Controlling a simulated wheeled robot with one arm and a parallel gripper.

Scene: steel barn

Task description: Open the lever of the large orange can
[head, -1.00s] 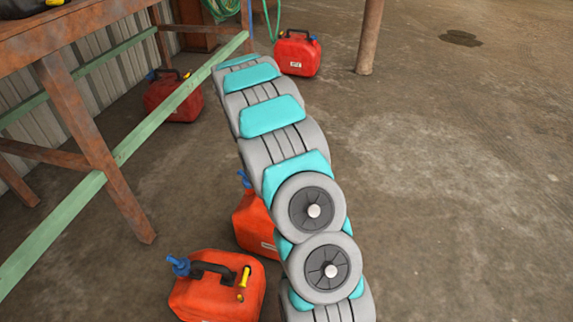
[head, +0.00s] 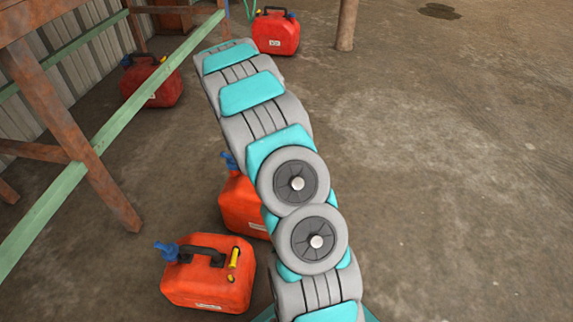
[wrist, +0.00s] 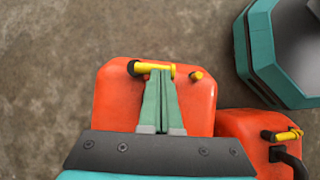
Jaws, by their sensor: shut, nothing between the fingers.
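In the wrist view, a large orange can (wrist: 112,100) lies under my gripper (wrist: 160,74). A yellow lever (wrist: 148,67) with a dark end crosses its top. My two green fingers are closed together, and their tips overlap the lever in the picture. I cannot tell whether they touch it. A small yellow piece (wrist: 196,75) sits to the right. In the head view, one orange can (head: 205,285) with a blue spout, dark handle and yellow part stands in front. A second orange can (head: 240,205) is partly hidden by my arm. My gripper is out of sight there.
Another orange can (wrist: 238,128) with a yellow piece and dark handle stands close at lower right in the wrist view. Two red cans stand farther back, one by the post (head: 276,35), one by the bench (head: 152,85). The concrete floor at right is open.

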